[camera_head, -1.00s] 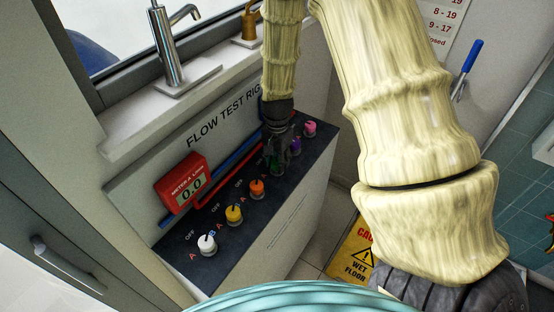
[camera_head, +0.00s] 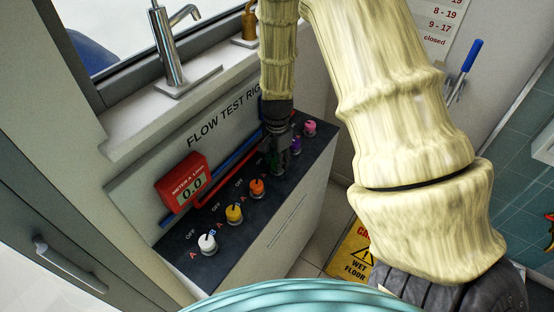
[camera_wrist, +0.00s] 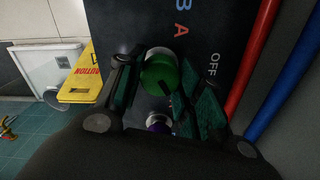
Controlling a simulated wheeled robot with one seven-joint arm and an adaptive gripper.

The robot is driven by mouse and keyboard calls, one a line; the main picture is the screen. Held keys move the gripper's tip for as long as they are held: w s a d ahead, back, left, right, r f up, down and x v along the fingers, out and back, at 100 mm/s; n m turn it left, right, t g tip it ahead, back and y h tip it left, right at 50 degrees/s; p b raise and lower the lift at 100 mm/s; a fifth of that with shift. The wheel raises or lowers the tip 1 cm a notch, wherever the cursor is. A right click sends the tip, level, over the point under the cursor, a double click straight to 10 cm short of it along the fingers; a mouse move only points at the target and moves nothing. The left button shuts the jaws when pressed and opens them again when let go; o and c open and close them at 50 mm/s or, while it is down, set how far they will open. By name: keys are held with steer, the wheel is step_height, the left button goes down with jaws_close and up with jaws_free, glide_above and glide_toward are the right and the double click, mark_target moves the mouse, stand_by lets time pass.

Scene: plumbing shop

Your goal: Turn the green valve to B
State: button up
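The green valve (camera_wrist: 160,75) is a round knob on the dark top of the flow test rig, seen in the wrist view between the two fingers of my gripper (camera_wrist: 164,88). The fingers stand apart, one on each side of the knob, with a visible gap near the right fingertip. Contact is unclear on the left. White letters OFF and red and blue letters A and B lie beside the knob. Its pointer direction is not clear. In the head view my gripper (camera_head: 277,150) points down over the green valve, mostly hiding it.
White (camera_head: 207,243), yellow (camera_head: 234,213) and orange (camera_head: 257,188) valves stand in front along the rig; purple (camera_head: 296,145) and pink (camera_head: 310,128) ones stand beyond. A red meter (camera_head: 182,183) reads 0.0. Red and blue pipes run behind the valves. A yellow wet-floor sign (camera_head: 352,252) stands right.

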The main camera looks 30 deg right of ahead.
steer(key=o, duration=0.5)
steer(key=shift+r, duration=0.1)
step_height(320, 180, up, 12)
steer(key=shift+f, duration=0.1)
stand_by(0.4)
steer(key=shift+f, duration=0.1)
stand_by(0.4)
